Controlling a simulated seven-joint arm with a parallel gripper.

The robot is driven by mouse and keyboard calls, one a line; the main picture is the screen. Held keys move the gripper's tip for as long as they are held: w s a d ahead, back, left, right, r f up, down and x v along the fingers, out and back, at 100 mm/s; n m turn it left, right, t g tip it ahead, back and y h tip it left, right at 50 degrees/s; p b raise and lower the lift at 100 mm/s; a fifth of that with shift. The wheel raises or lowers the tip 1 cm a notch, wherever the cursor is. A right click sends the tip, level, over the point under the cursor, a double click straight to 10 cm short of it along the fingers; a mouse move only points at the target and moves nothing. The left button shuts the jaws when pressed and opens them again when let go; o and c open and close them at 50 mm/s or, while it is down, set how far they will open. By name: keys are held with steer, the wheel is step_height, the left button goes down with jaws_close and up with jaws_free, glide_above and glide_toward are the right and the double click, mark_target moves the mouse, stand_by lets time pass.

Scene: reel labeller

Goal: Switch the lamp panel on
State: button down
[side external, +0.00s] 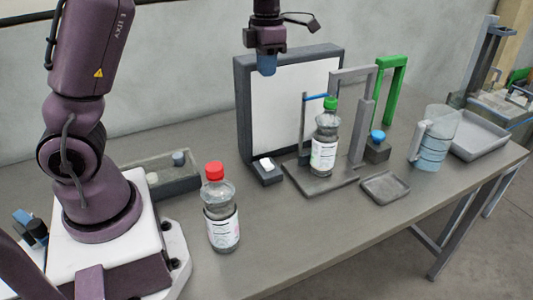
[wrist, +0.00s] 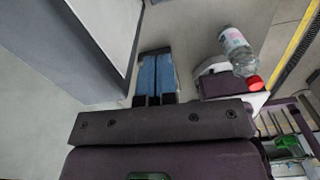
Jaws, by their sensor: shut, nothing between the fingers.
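The lamp panel (side external: 290,105) is an upright white sheet in a dark grey frame at the back of the bench; it looks plain white, and I cannot tell whether it is lit. A small dark box with a white rocker switch (side external: 266,164) stands at its lower front. My gripper (side external: 267,66) hangs well above the switch, in front of the panel's top edge, with its blue fingers shut and empty. The shut fingers show in the wrist view (wrist: 155,76), beside the dark panel frame (wrist: 104,40). I cannot make out the switch in the wrist view.
A red-capped bottle (side external: 221,215) stands left of the switch. A green-capped bottle (side external: 324,145) stands on a grey plate to its right. Grey and green arches (side external: 391,85), a small tray (side external: 385,187) and a jug (side external: 433,140) are further right. The front bench is mostly clear.

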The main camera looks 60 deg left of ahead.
mark_target(266, 160)
steer(key=shift+n, duration=0.6)
step_height(266, 160, down, 24)
steer(key=shift+f, duration=0.1)
stand_by(0.4)
